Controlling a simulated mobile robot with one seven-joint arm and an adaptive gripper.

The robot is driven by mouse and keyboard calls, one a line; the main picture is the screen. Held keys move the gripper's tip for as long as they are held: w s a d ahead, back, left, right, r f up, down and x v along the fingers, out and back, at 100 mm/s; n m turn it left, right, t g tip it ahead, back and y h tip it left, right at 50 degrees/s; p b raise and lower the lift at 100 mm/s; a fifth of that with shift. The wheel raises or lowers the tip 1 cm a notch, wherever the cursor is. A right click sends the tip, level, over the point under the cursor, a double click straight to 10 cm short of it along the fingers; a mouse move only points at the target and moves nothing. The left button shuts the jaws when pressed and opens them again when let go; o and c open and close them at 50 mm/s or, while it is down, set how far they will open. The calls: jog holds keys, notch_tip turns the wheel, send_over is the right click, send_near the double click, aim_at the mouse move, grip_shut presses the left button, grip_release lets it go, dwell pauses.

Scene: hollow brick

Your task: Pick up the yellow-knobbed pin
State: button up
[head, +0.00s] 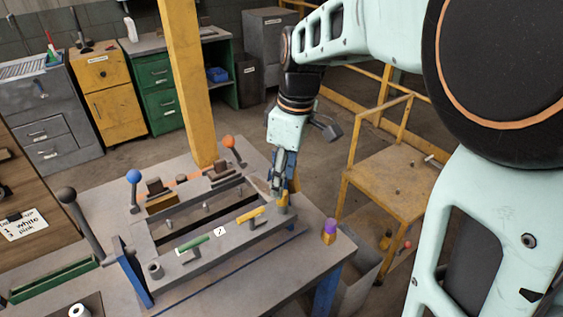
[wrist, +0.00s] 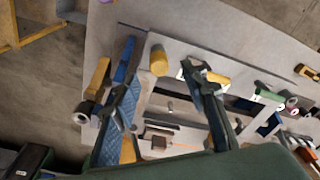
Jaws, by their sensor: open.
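The yellow-knobbed pin (head: 282,204) stands at the near right end of the grey slotted frame on the workbench. Its round yellow knob (wrist: 158,62) shows in the wrist view between my two fingers. My gripper (head: 285,188) is open and points down right at the knob. In the wrist view one finger of my gripper (wrist: 160,72) is on each side of the knob, with visible gaps. The pin's shaft is hidden below the knob. I cannot tell how far down the fingers reach beside it.
A yellow handle (head: 249,215) and a green handle (head: 193,244) lie along the frame's near rail. A purple-and-orange piece (head: 329,232) stands at the bench's right corner. Blue-knobbed (head: 134,177) and orange-knobbed (head: 229,142) levers rise behind. A yellow post (head: 187,80) stands beyond the bench.

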aim_at(282, 201)
notch_tip(282, 201, down, 5)
jog(key=shift+w+a, duration=0.1)
grip_shut()
dwell(0.4)
